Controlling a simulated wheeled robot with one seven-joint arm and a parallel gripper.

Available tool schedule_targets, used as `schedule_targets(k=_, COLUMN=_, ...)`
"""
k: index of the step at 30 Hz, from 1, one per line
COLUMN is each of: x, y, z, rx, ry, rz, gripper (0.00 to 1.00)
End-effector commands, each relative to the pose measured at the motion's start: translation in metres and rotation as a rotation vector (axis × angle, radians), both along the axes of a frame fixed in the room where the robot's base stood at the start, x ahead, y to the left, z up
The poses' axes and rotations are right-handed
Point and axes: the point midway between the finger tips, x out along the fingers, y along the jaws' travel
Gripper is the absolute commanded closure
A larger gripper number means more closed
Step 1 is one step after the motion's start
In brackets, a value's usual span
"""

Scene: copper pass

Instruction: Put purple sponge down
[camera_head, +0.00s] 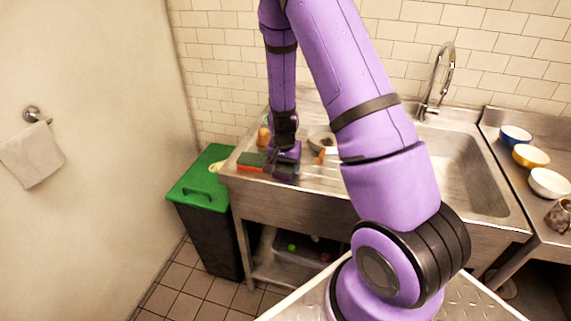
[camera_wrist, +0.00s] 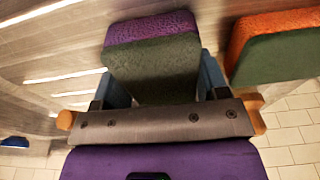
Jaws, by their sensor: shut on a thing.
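The purple sponge (camera_wrist: 150,28) has a purple layer and a dark grey-green layer. In the wrist view it sits between the two blue-grey fingers of my gripper (camera_wrist: 160,78), which is shut on it. In the head view my gripper (camera_head: 284,160) points down at the left end of the steel sink counter (camera_head: 320,182). The sponge is low there, at or just above the counter surface; I cannot tell whether it touches. Its outline is hard to separate from my gripper in the head view.
An orange and green sponge (camera_head: 251,161) lies just left of my gripper; it also shows in the wrist view (camera_wrist: 275,45). A bowl (camera_head: 320,139) and a brown-handled item (camera_head: 320,156) are to the right. A green-lidded bin (camera_head: 203,185) stands left. The sink basin (camera_head: 470,175) is further right.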

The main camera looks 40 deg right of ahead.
Motion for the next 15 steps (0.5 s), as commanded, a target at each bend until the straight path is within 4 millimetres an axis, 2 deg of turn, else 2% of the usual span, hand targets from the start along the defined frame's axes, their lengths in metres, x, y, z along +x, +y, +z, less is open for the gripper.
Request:
schedule_targets(k=2, x=0.0000, y=0.0000, z=-0.0022, rx=0.000, ry=0.000, rz=0.000, gripper=0.62)
schedule_targets(k=3, x=0.0001, y=0.0001, z=-0.0027, rx=0.000, ry=0.000, rz=0.000, gripper=0.30)
schedule_targets(k=6, x=0.0002, y=0.0001, z=-0.0023, rx=0.000, ry=0.000, rz=0.000, gripper=0.07)
schedule_targets(k=15, x=0.0002, y=0.0001, z=-0.0013, rx=-0.001, ry=-0.001, rz=0.000, gripper=0.07)
